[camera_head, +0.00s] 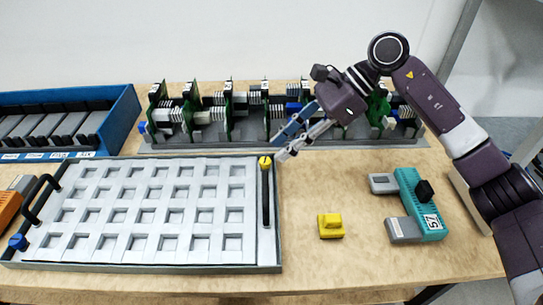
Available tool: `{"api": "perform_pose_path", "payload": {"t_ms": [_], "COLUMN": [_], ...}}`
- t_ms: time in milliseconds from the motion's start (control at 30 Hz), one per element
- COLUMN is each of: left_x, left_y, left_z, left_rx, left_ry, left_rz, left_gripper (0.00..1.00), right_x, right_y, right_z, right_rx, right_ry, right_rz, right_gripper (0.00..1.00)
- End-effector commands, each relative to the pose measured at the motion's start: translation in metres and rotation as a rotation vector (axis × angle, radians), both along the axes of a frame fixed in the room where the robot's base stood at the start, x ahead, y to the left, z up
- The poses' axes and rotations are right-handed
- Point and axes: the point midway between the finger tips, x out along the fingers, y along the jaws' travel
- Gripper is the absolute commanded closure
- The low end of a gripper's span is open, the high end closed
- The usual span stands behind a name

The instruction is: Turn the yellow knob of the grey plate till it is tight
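The grey plate (267,230) is a narrow strip along the right end of a large grey tray with white square pockets. The yellow knob (265,162) sits at the far end of this plate, with a black bar running towards the front. My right gripper (279,149) reaches in from the right, with its fingertips just beside the knob on its upper right. The fingers look apart, with nothing clearly between them. Whether a fingertip touches the knob cannot be told. My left gripper is not in view.
A rack of green circuit boards (228,110) stands behind the tray. A blue bin (118,115) is at the back left. A yellow block (330,225) and a teal device (421,205) lie to the right. A blue knob (18,242) sits at the tray's left. Bare table lies around the yellow block.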

Motion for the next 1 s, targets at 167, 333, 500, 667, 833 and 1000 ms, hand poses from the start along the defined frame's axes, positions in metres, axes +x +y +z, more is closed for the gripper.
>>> {"api": "perform_pose_path", "payload": {"t_ms": [167, 333, 500, 667, 833, 1000], "left_x": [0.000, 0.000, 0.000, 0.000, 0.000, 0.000], "left_y": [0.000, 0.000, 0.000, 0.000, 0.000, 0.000], "left_z": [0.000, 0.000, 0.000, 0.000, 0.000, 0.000], "left_rx": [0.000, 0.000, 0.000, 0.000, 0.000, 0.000], "left_ry": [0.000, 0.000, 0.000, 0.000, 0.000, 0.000], "left_rz": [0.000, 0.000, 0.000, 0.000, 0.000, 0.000], "left_gripper": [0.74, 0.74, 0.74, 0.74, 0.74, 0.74], "right_x": [-0.004, -0.005, -0.005, -0.005, -0.005, -0.005], "right_y": [0.021, 0.031, 0.033, 0.033, 0.033, 0.033], "right_z": [-0.021, -0.031, -0.033, -0.033, -0.033, -0.033], "right_rx": [0.002, 0.002, 0.003, 0.003, 0.003, 0.003], "right_ry": [0.002, 0.000, 0.000, 0.000, 0.000, 0.000], "right_rz": [0.003, 0.001, 0.000, 0.001, 0.001, -0.001], "right_gripper": [0.74, 0.74, 0.74, 0.76, 0.95, 1.00]}}
